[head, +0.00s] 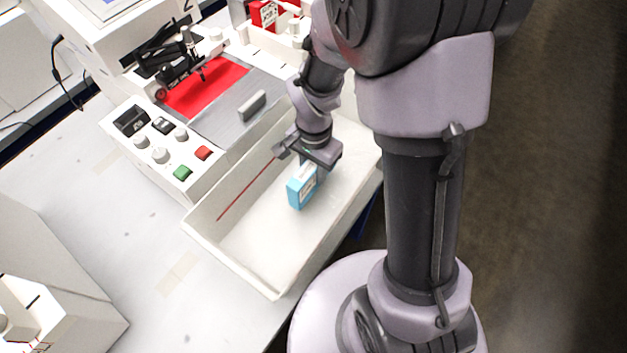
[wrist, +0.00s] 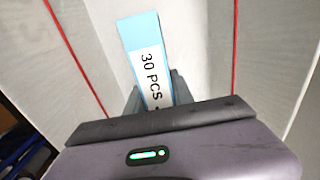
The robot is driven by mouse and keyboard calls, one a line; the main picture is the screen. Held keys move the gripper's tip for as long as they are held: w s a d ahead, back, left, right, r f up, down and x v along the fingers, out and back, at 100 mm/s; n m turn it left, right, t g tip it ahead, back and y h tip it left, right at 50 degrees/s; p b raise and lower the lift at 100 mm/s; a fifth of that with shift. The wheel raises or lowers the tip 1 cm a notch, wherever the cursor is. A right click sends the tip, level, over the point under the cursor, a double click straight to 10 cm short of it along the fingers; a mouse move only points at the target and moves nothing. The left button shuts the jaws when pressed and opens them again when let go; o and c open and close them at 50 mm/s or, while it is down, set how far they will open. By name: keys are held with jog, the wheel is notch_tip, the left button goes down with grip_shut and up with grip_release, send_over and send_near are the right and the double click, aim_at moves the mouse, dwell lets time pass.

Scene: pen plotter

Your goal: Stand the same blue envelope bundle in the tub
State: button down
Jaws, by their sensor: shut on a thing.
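The blue envelope bundle (head: 302,186) is a light-blue block with a white label. It is upright in the white tub (head: 248,262), in my gripper's jaws. My gripper (head: 312,160) points down into the tub and is shut on the bundle's upper part. In the wrist view the bundle (wrist: 143,45) shows its white band reading "30 PCS", between the fingers (wrist: 155,95). A red line runs along the tub's inner walls. I cannot tell whether the bundle's lower edge touches the tub floor.
The plotter with its red sheet (head: 205,88) stands beside the tub, above left. Its control panel (head: 165,145) has knobs and a green and a red button. A white box (head: 50,265) is at lower left. The tub floor around the bundle looks clear.

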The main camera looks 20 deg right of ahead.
jog(key=shift+f+b, duration=0.4)
jog(key=shift+f, duration=1.05)
jog(key=c, duration=1.1)
grip_release()
notch_tip(320, 180, up, 12)
jog(key=p, duration=0.5)
jog(key=shift+p, duration=0.35)
jog(key=shift+n+t, duration=0.4)
jog(key=shift+t, duration=0.1)
jog(key=r, duration=0.4)
jog(key=shift+s+a+r, duration=0.25)
jog(key=shift+s+r, duration=0.1)
jog(key=s+a+r+n+t, duration=0.1)
jog(key=s+r+n, duration=0.1)
jog(key=s+r, duration=0.2)
jog(key=s+a+r+n+t+y, duration=0.1)
jog(key=s+r+t, duration=0.1)
jog(key=s+r, duration=0.2)
jog(key=s+a+r+n+t+y, duration=0.1)
jog(key=s+r+n, duration=0.1)
jog(key=s+r, duration=0.2)
jog(key=shift+a+r+n+t, duration=0.2)
jog(key=shift+r+n+t, duration=0.1)
jog(key=shift+r+t, duration=0.15)
